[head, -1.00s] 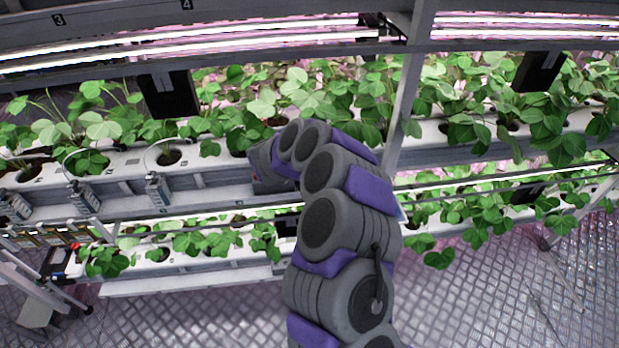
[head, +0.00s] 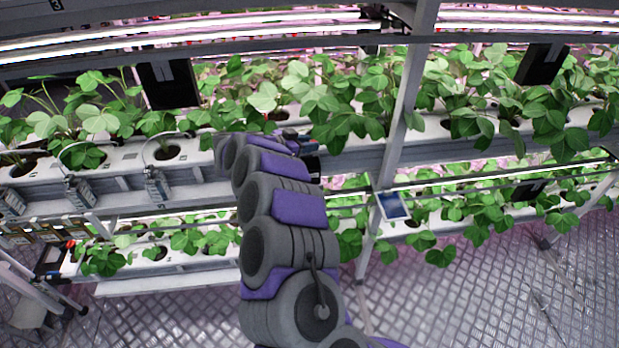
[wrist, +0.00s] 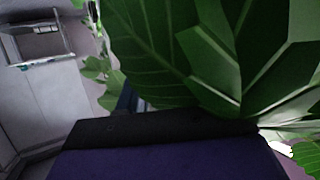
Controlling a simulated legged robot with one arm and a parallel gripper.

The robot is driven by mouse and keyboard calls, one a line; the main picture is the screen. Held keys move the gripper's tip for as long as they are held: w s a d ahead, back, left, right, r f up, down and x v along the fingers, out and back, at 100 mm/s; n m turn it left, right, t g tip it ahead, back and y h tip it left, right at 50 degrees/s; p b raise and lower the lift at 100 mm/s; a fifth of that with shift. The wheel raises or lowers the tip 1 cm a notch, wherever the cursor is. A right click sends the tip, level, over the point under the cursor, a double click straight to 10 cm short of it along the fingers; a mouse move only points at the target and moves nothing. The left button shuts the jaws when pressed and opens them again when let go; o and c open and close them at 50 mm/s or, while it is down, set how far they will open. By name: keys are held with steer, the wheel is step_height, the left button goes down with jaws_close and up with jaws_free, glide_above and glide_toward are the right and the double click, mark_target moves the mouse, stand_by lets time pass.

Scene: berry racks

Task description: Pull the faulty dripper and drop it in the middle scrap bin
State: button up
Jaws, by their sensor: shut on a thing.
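My arm reaches up over the rack, and my gripper (head: 302,148) is at its far end, beside the upper planting channel (head: 350,158), largely masked by my wrist. In the wrist view the dark, purple-edged body of my gripper (wrist: 165,130) fills the bottom, with large leaves (wrist: 190,50) close over it. My gripper is shut, but its fingertips and what they hold are hidden. Two small grey dripper units with thin curved tubes, one (head: 79,194) and another (head: 156,187), hang on the channel's front left of my arm. I cannot make out a scrap bin.
Strawberry plants line the upper and lower channels (head: 155,285). A slanted grey post (head: 404,105) stands right of my arm, with a tablet-like panel (head: 393,206). A trolley-like frame (head: 25,285) is at the lower left. Grating floor (head: 450,305) is open at right.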

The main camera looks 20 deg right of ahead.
steer(key=shift+d+f+b, duration=0.15)
steer(key=shift+f+b, duration=0.4)
steer(key=shift+f, duration=0.2)
steer(key=shift+d+f+b, duration=0.15)
steer(key=shift+f+b, duration=0.4)
steer(key=shift+f, duration=0.2)
steer(key=o, duration=1.2)
steer(key=shift+a, duration=0.35)
steer(key=shift+c, duration=0.2)
steer(key=p+v, duration=0.3)
steer(key=v, duration=1.4)
steer(key=shift+a, duration=0.3)
